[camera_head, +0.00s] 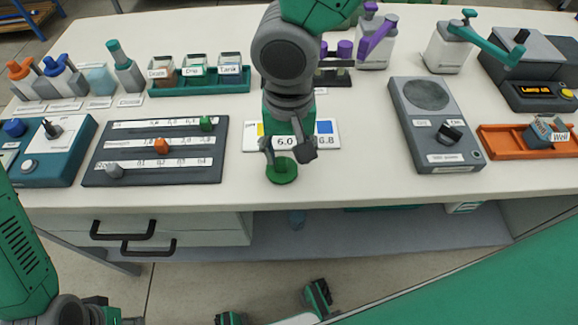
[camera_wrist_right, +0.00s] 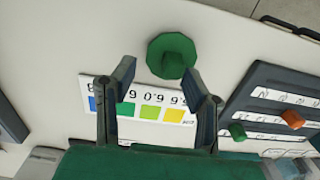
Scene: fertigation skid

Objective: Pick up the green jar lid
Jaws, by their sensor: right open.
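The green jar lid (camera_head: 282,172) is a round green disc with a raised knob, lying on the white worktop near its front edge. It also shows in the right wrist view (camera_wrist_right: 168,55), just beyond the fingertips. My right gripper (camera_head: 290,152) is open and empty, with its fingers pointing down at the lid. In the right wrist view the fingers (camera_wrist_right: 160,75) are spread apart, with the knob near the right finger. I cannot tell whether they touch the lid. My left arm shows at the lower left, but its gripper cannot be made out.
A colour card (camera_head: 330,136) lies behind the lid, partly hidden by my right gripper. A dark slider panel (camera_head: 150,172) is to the left. A grey speaker box (camera_head: 437,125) and an orange tray (camera_head: 505,149) are to the right. The worktop beside the lid is clear.

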